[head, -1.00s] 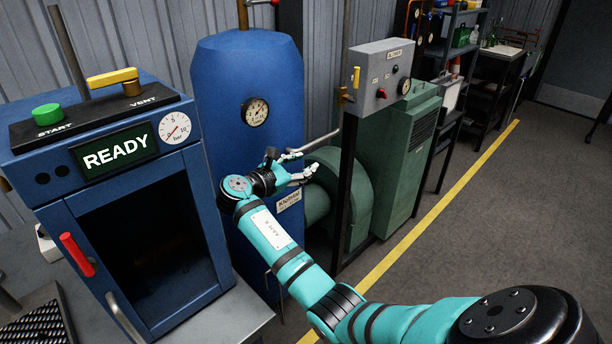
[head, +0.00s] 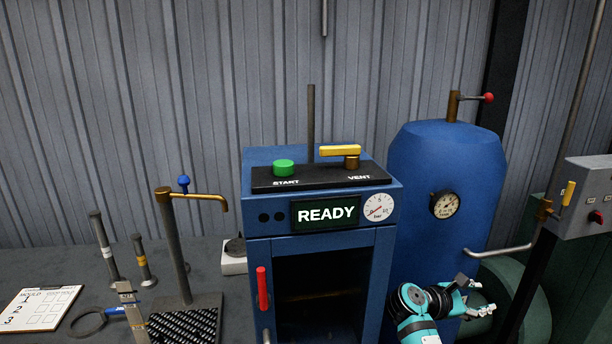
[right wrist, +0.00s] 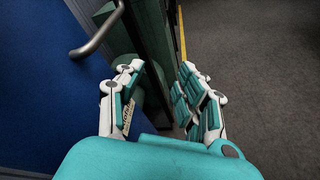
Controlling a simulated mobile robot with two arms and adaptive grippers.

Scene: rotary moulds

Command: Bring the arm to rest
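My right gripper (head: 477,295) is in the lower right of the head view, in front of the lower part of the blue tank (head: 440,190). In the right wrist view the right gripper (right wrist: 160,88) has its two finger sides spread apart with nothing between them. The right arm (head: 418,332) runs out of the bottom of the head view, so most of it is hidden. My left gripper is not in view.
A blue machine (head: 262,222) showing READY stands left of the gripper. A metal pipe handle (head: 497,250) sticks out near the tank, with a green housing (head: 535,318) behind. A grey control box (head: 585,185) stands right. A clipboard (head: 40,308) lies on the bench.

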